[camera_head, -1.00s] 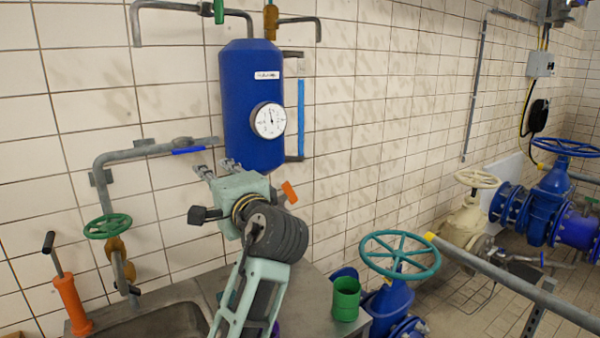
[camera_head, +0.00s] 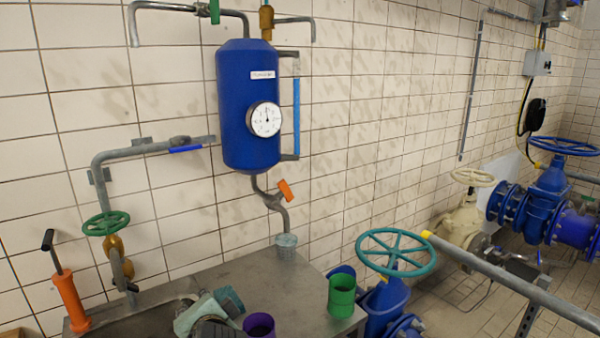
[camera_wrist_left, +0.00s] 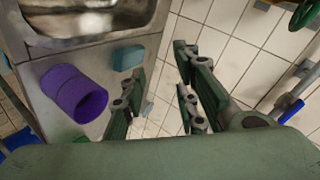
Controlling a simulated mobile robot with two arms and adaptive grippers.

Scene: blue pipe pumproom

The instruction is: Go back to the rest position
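My left gripper (camera_head: 192,308) is low in the head view, over the sink end of the metal bench, and only partly in the picture. In the left wrist view its two fingers (camera_wrist_left: 158,102) stand apart with nothing between them. A purple cup (camera_head: 259,327) is on the bench close to the right of the arm; it also shows in the left wrist view (camera_wrist_left: 75,92). A small teal block (camera_wrist_left: 128,57) lies on the bench near the sink corner in the left wrist view. My right gripper is not in view.
The bench (camera_head: 235,268) also holds a green cup (camera_head: 341,297) and a pale cup (camera_head: 286,247) under the drain pipe. An orange hand pump (camera_head: 71,302) stands left of the sink. A blue tank (camera_head: 247,105) hangs on the wall. A teal handwheel (camera_head: 396,252) stands right of the bench.

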